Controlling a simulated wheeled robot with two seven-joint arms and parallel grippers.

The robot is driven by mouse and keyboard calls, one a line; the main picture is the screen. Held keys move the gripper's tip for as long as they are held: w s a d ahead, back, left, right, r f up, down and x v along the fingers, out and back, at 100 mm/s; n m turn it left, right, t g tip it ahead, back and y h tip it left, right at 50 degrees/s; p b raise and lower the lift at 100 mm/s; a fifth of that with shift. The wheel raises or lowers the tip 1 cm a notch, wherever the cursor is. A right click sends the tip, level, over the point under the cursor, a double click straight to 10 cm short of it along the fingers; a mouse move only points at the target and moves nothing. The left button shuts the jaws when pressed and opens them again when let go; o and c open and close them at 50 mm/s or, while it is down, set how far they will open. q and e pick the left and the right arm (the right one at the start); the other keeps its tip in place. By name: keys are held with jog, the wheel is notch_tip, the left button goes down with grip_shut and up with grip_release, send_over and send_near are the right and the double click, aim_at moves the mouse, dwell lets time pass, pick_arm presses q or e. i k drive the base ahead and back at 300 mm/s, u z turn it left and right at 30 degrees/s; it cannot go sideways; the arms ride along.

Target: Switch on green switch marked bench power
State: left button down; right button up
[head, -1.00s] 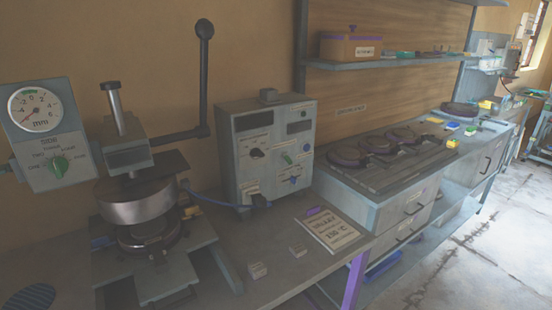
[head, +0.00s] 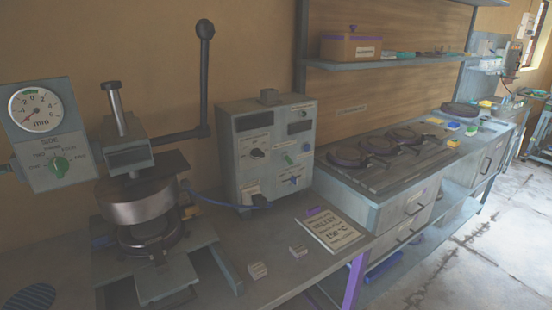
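A grey control box (head: 238,165) stands on the bench against the wall, right of the press. A small green switch (head: 288,160) is on the right half of its front face. I cannot read its label or tell its position at this size. A black knob (head: 258,153) is to its left and a blue knob (head: 294,180) is below it. Neither of my grippers shows in the head view.
A press (head: 140,205) with a long lever (head: 204,80) stands left of the box. A blue cable (head: 215,203) runs to the box's lower front. A printed card (head: 331,231) and two small blocks lie on the bench in front. Round dark plates (head: 345,156) lie farther right.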

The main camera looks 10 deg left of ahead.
aim_at(285, 155)
jog(key=k, duration=0.6)
jog(key=z, duration=0.8)
jog(key=i, duration=1.3)
jog(key=u, duration=0.6)
